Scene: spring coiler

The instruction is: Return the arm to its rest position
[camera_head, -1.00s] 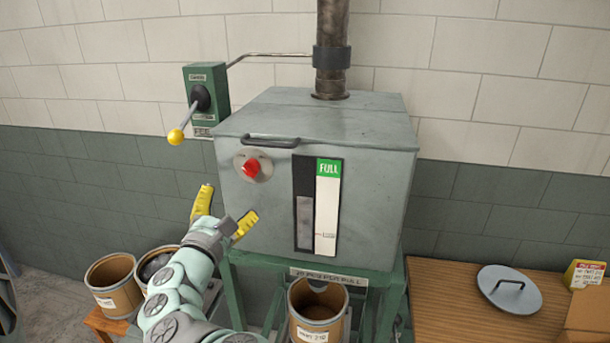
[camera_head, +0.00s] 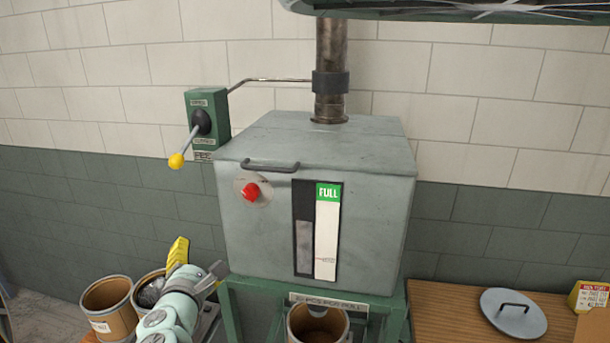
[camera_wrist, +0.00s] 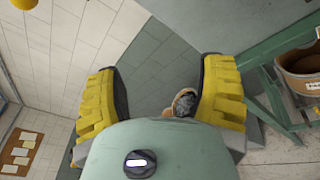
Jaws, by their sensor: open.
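My gripper (camera_head: 198,264) is at the lower left of the head view, left of and below the grey hopper box (camera_head: 255,225). In the wrist view my gripper (camera_wrist: 165,95) shows two yellow fingers spread wide apart with nothing between them. Beyond the fingertips a drum with grey contents (camera_wrist: 184,105) is partly visible. In the head view this drum (camera_head: 150,283) stands behind my gripper and is partly hidden by it.
The green stand (camera_head: 228,310) holds the box and sits close to my gripper's right. A lever with a yellow knob (camera_head: 177,160) is on the wall. Another drum (camera_head: 108,305) stands at far left. A wooden table (camera_head: 450,315) with a round lid (camera_head: 512,312) is at right.

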